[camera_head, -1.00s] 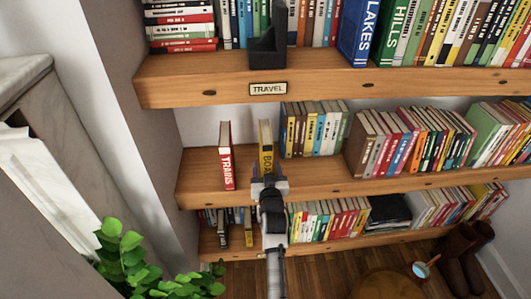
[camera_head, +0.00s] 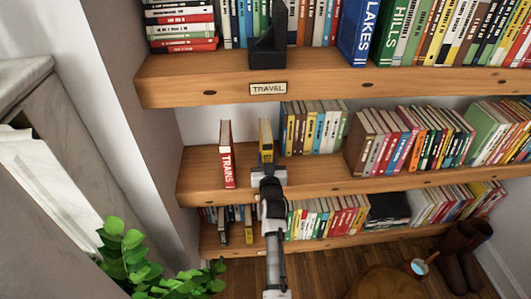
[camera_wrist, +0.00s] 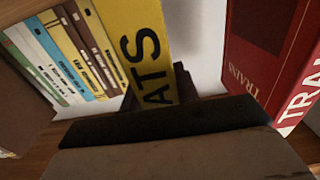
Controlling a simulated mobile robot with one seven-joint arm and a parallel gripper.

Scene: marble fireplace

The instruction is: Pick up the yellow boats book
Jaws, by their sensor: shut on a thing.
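The yellow boats book (camera_head: 265,136) stands upright on the middle shelf, between the red trains book and a row of books. In the wrist view the yellow book (camera_wrist: 145,45) fills the upper middle, with the letters "ATS" on its spine. My gripper (camera_head: 267,166) is at the lower part of this book, shut on it. Its dark jaws (camera_wrist: 155,119) cross the wrist view at the book's lower end. The book's bottom edge and most of the contact are hidden.
The red trains book (camera_head: 226,155) stands alone to the left; it also shows in the wrist view (camera_wrist: 268,55). A row of books (camera_head: 312,128) stands close on the right. The shelf above, with a TRAVEL label (camera_head: 268,89), overhangs. A plant (camera_head: 130,260) is at lower left.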

